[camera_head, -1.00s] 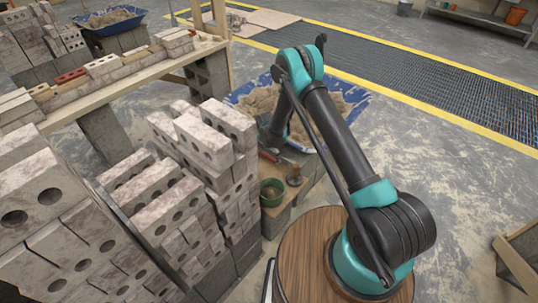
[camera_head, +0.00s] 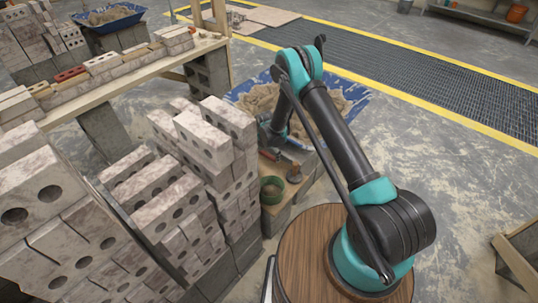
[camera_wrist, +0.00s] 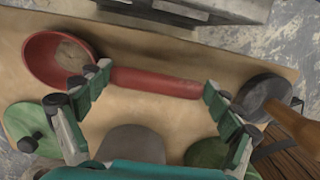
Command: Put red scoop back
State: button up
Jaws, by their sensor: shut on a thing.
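The red scoop (camera_wrist: 150,83) lies across the upper middle of the wrist view, its round bowl to the left and its handle running right. My gripper (camera_wrist: 158,77) has one fingertip by the join of bowl and handle and the other by the handle's far end, and it is shut on the scoop. The scoop is over a tan board (camera_wrist: 160,42); I cannot tell whether it touches it. In the head view only a little of the red scoop (camera_head: 269,156) shows beside my gripper (camera_head: 268,143), whose fingers are mostly hidden.
A dark round tool with a wooden handle (camera_wrist: 265,92) is close to the right fingertip. A green container (camera_head: 272,190) stands on the board's near end. A blue tub of mortar (camera_head: 360,97) is behind, and stacked bricks (camera_head: 205,140) rise close on the left. Open floor is to the right.

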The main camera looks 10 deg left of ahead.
jog(key=o, duration=1.6)
notch_tip(320, 180, up, 12)
jog(key=s, duration=0.1)
jog(key=shift+s+a, duration=0.15)
jog(key=shift+a, duration=0.2)
